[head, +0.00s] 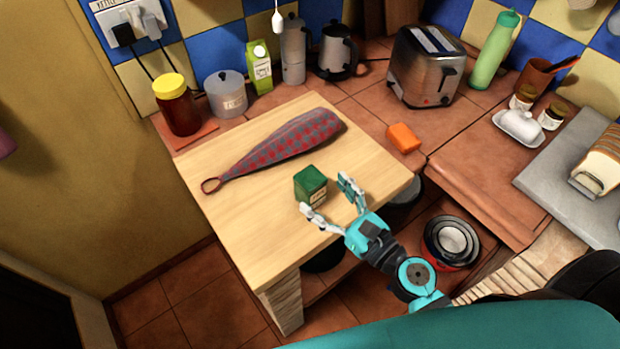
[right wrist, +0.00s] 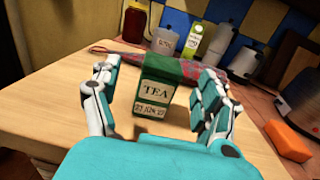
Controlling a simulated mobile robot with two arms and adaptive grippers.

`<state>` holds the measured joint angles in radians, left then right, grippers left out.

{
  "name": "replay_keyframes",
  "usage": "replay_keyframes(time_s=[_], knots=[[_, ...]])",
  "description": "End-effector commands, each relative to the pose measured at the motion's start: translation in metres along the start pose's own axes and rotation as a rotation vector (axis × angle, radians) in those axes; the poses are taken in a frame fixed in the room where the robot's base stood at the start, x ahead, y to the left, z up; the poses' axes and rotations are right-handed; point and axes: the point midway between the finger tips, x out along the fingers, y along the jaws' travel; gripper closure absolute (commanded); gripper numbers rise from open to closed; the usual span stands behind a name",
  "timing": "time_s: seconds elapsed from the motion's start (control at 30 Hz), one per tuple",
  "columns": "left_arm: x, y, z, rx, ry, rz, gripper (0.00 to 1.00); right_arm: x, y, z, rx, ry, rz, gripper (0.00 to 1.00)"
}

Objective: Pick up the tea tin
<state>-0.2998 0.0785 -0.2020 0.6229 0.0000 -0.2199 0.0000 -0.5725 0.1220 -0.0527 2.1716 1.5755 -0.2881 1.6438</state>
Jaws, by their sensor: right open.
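The tea tin (head: 311,186) is a small green box standing upright on the light wooden board (head: 262,232). In the right wrist view the tin (right wrist: 157,88) shows a pale label reading TEA, facing the camera. My right gripper (head: 329,203) is open, with its fingers at the near right side of the tin. In the right wrist view the gripper (right wrist: 158,100) has one finger on each side of the tin, with gaps between them and it. My left gripper is not in view.
A checked cloth bag (head: 290,142) lies behind the tin. An orange block (head: 403,138) lies to the right on the tiles. The board's front left is clear.

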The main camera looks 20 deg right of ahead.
Motion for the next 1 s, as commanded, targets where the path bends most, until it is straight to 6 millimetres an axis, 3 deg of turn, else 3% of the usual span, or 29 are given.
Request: replay_keyframes(time_s=[0.17, 0.5, 0.77, 1.0], knots=[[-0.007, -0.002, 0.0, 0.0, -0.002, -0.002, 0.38, 0.012, -0.001, 0.002, 0.0, 0.0, -0.001, 0.22], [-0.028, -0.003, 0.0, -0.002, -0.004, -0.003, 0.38, 0.056, -0.004, 0.004, 0.0, -0.001, 0.0, 0.22], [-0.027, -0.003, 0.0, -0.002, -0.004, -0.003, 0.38, 0.059, -0.004, 0.001, -0.001, 0.001, 0.0, 0.22], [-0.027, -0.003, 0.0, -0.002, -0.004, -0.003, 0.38, 0.059, -0.004, 0.002, -0.001, 0.001, 0.0, 0.51]])
